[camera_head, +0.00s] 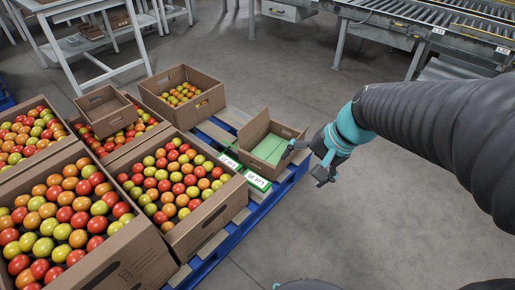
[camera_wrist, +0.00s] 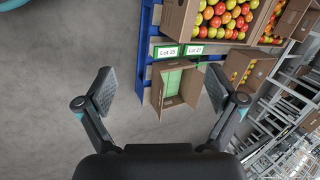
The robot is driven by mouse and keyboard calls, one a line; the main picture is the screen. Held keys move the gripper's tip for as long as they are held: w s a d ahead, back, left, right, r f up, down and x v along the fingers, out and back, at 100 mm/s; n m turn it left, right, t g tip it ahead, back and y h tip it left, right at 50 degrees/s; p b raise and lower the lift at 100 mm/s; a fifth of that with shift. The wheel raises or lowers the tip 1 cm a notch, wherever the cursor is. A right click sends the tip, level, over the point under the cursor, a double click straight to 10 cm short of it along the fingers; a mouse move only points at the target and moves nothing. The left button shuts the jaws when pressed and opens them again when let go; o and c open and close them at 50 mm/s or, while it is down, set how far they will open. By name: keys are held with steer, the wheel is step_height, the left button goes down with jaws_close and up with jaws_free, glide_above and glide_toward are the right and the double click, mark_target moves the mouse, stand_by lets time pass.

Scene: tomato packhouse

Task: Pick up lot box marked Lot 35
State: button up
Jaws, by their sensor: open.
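A green-edged white label reading Lot 35 (camera_wrist: 167,52) lies at the pallet edge in the wrist view; it also shows in the head view (camera_head: 258,181). A similar label, Lot 27 (camera_wrist: 194,50), is beside it. An open cardboard box (camera_head: 284,131) with green contents stands next to the labels; it also shows in the wrist view (camera_wrist: 158,88). I cannot tell whether the Lot 35 label belongs to this box. My gripper (camera_head: 308,160) is open and empty, just right of the box in the head view. In the wrist view, the box lies between my spread fingers (camera_wrist: 161,90).
Large cartons of tomatoes (camera_head: 208,228) crowd the blue pallet (camera_head: 230,240) on the left. A smaller carton (camera_head: 205,108) with some tomatoes stands behind. A roller conveyor (camera_head: 430,28) is at the back right, a white table (camera_head: 75,50) at back left. The floor right of the pallet is clear.

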steer(key=w+a+f+m+y, duration=0.25)
steer(key=w+f+m, duration=0.25)
steer(key=w+f, duration=0.3)
steer(key=w+a+f+m+y, duration=0.2)
steer(key=w+f+m+y, duration=0.15)
steer(key=w+f, duration=0.4)
steer(key=m+t, duration=0.4)
steer(key=m, duration=0.6)
glide_toward(257, 179)
steer(key=x, duration=0.5)
steer(key=shift+w, duration=0.25)
steer(key=shift+s+x, duration=0.15)
steer(key=shift+x, duration=1.15)
steer(key=shift+s+x, duration=0.1)
steer(key=shift+x, duration=1.25)
steer(key=shift+a, duration=0.1)
steer(key=c, duration=1.5)
